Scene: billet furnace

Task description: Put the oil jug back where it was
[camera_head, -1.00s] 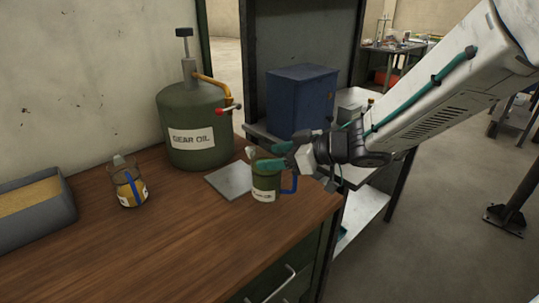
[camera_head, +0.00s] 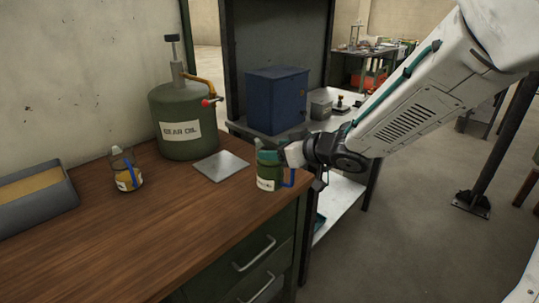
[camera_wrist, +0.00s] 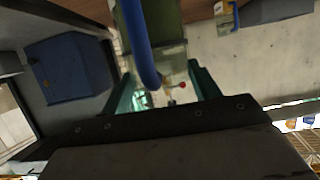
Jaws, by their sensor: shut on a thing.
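A green gear oil drum (camera_head: 187,120) with an orange spout stands behind the plate. A clear jug (camera_head: 125,172) with yellow oil and a grey tray (camera_head: 38,203) are at left. A blue box (camera_head: 276,100) sits on the shelf behind. The bench's front middle is clear.

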